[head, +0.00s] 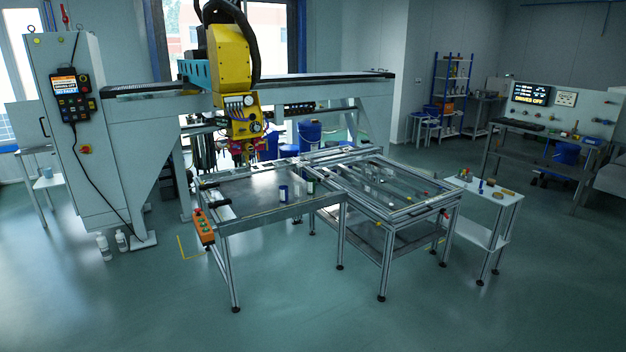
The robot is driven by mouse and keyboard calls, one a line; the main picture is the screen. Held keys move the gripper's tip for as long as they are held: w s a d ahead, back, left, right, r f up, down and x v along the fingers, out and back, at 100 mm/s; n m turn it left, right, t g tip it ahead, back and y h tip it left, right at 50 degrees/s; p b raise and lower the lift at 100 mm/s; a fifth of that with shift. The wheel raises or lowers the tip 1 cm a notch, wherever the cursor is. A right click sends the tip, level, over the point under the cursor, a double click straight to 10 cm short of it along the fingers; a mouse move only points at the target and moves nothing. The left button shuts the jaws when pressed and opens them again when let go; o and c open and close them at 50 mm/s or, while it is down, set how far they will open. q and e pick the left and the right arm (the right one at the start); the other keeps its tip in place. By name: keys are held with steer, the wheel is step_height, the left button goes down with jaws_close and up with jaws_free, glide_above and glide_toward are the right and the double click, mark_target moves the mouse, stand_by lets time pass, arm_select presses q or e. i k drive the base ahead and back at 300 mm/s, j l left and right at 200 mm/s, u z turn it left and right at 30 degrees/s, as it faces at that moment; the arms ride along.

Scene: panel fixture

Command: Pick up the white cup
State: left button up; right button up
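I cannot make out a white cup for certain. A small whitish item (46,172) sits on a low white stand at the far left, also unclear. Neither of my grippers shows in the head view.
A yellow gantry machine (229,60) hangs behind the table. A framed panel table (395,190) adjoins at right, then a white side table (493,193) with small items. White bottles (104,246) stand by the control cabinet (75,130). The front floor is clear.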

mark_target(298, 190)
steer(key=i, duration=2.9)
steer(key=i+j+z, duration=0.1)
steer(key=i, duration=1.3)
